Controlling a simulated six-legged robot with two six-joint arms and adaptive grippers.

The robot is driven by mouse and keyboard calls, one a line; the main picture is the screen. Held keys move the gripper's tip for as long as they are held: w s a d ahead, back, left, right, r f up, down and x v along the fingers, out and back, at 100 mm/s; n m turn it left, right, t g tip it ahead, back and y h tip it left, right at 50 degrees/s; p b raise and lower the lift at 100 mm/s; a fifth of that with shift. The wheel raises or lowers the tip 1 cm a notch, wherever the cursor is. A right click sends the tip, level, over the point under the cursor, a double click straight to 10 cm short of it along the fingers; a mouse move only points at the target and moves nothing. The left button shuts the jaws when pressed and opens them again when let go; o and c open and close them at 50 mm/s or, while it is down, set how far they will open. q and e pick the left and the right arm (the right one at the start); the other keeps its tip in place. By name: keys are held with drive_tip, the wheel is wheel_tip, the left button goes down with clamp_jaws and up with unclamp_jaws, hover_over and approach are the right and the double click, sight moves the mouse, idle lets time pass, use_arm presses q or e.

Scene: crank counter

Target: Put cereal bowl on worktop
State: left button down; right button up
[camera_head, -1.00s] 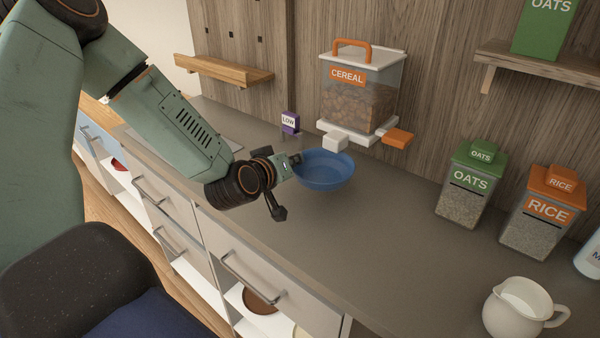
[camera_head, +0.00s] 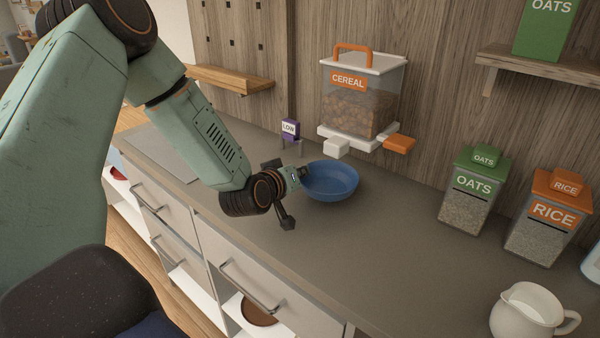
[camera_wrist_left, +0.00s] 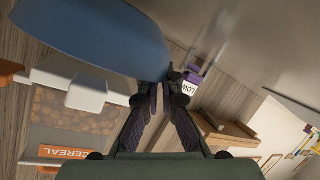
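The blue cereal bowl (camera_head: 331,184) is upright at the worktop (camera_head: 390,240), in front of the cereal dispenser. It sits on the surface or very slightly above it; I cannot tell which. My left gripper (camera_head: 304,173) is at the bowl's left rim, with its fingers shut on it. In the left wrist view the bowl (camera_wrist_left: 95,35) fills the upper left and its edge meets the nearly closed fingertips (camera_wrist_left: 160,88). My right gripper is not in view.
The oats container (camera_head: 470,190), rice container (camera_head: 545,220) and white jug (camera_head: 527,312) stand at the right. The worktop's middle is clear.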

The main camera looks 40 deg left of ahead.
use_arm(q)
drive_tip(key=shift+f, duration=0.15)
drive_tip(key=shift+w+a+f+b, duration=0.1)
drive_tip(key=shift+w+f+b, duration=0.25)
drive_tip(key=shift+f, duration=0.25)
drive_tip(key=c, duration=1.7)
unclamp_jaws()
drive_tip(key=shift+s+r, duration=0.25)
drive_tip(key=shift+s, duration=0.1)
drive_tip(key=shift+o, duration=0.9)
drive_tip(key=shift+w+f, duration=0.2)
drive_tip(key=shift+w, duration=0.05)
drive_tip(key=shift+s+r+p, duration=0.15)
drive_tip(key=shift+r+p, duration=0.25)
drive_tip(key=shift+r, duration=0.15)
drive_tip(key=p+v, duration=0.7)
drive_tip(key=v, duration=0.5)
